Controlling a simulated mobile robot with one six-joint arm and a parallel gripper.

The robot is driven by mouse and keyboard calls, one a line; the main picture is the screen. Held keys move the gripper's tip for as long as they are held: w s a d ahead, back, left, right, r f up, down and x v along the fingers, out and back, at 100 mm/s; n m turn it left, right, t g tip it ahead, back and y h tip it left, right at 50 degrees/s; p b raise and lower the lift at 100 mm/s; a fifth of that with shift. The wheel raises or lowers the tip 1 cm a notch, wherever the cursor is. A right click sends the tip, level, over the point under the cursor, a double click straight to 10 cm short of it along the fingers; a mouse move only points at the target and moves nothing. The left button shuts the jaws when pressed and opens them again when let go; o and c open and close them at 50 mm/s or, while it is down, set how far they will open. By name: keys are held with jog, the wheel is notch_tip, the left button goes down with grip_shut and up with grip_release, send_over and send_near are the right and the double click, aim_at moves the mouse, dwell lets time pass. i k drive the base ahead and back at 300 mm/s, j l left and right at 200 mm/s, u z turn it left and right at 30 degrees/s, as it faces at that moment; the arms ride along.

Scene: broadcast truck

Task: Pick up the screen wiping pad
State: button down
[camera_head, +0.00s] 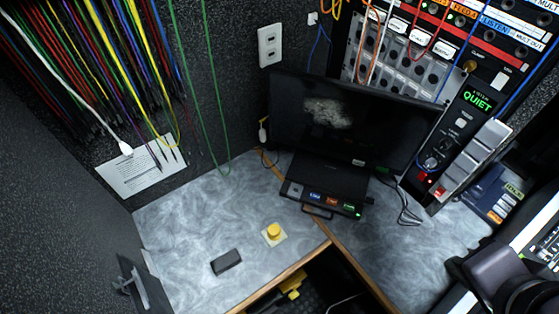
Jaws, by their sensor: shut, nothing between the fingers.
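A small dark grey block (226,262), which looks like the screen wiping pad, lies flat on the grey marbled desktop (185,225). It sits near the front wooden edge, left of a yellow push button on a pale square base (274,233). Nothing touches or covers the pad, and there is bare desk around it.
A black monitor (345,125) stands at the back over a black box with coloured buttons (325,185). Loose cables (405,205) lie right of it. Patch racks rise at the right; coloured cables hang at the left. A dark panel (145,285) stands at lower left.

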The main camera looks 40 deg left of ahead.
aim_at(274, 235)
jog(key=u, duration=1.85)
